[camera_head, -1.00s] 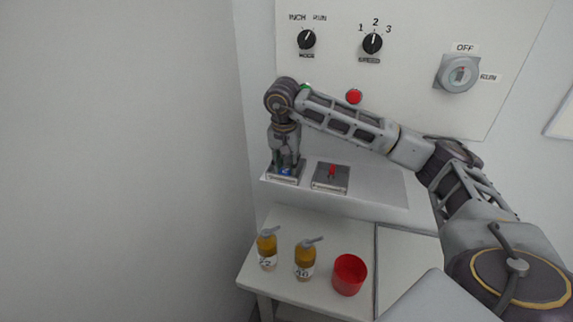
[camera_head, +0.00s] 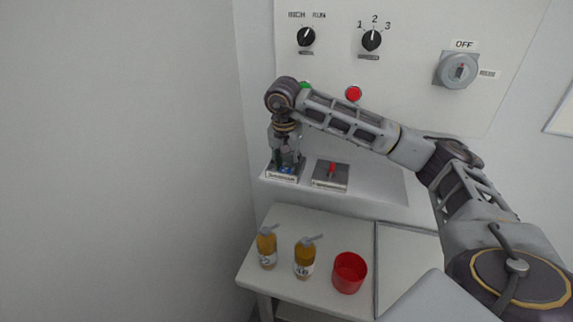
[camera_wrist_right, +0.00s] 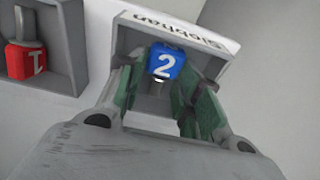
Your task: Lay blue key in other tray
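The blue key (camera_wrist_right: 166,62), marked 2, is in the left tray (camera_head: 283,177), a small grey tray with a name label, also seen in the right wrist view (camera_wrist_right: 118,42). My right gripper (camera_head: 286,163) points down over this tray. In the wrist view its green-padded fingers (camera_wrist_right: 163,98) are apart, one on each side of the blue key, with a gap showing between them. The other tray (camera_head: 318,184) is just to the right and holds a red key (camera_head: 332,169), marked 1 in the wrist view (camera_wrist_right: 25,60). My left gripper is out of view.
Both trays sit on a pale ledge (camera_head: 385,190) below a panel with knobs, a red button (camera_head: 353,93) and a grey rotary switch (camera_head: 457,70). A lower table (camera_head: 285,218) carries two amber bottles (camera_head: 267,247) (camera_head: 305,259) and a red cup (camera_head: 349,272). The ledge's right part is clear.

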